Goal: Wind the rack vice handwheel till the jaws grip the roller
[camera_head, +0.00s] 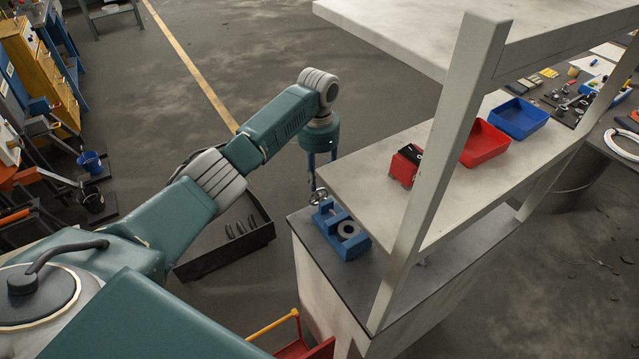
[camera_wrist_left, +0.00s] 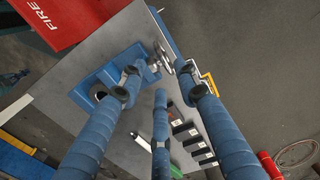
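The blue rack vice (camera_head: 352,246) sits on the dark top of the low cabinet, below the pale shelf. A dark round roller (camera_head: 347,229) sits in its front part; I cannot tell whether the jaws touch it. The handwheel (camera_head: 318,197) is at the vice's far left end. My left gripper (camera_head: 312,182) points down just above the handwheel. In the left wrist view, its blue fingers (camera_wrist_left: 158,74) are spread apart, with the handwheel (camera_wrist_left: 165,55) near the fingertips and the vice (camera_wrist_left: 88,84) to the left. Contact with the wheel is unclear. My right gripper is out of view.
A pale shelf unit (camera_head: 400,215) stands close to the right of the vice, its upright post in front. A red and black box (camera_head: 405,166), red bin (camera_head: 484,144) and blue bin (camera_head: 518,118) stand on it. A dark floor tray (camera_head: 225,255) lies left of the cabinet.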

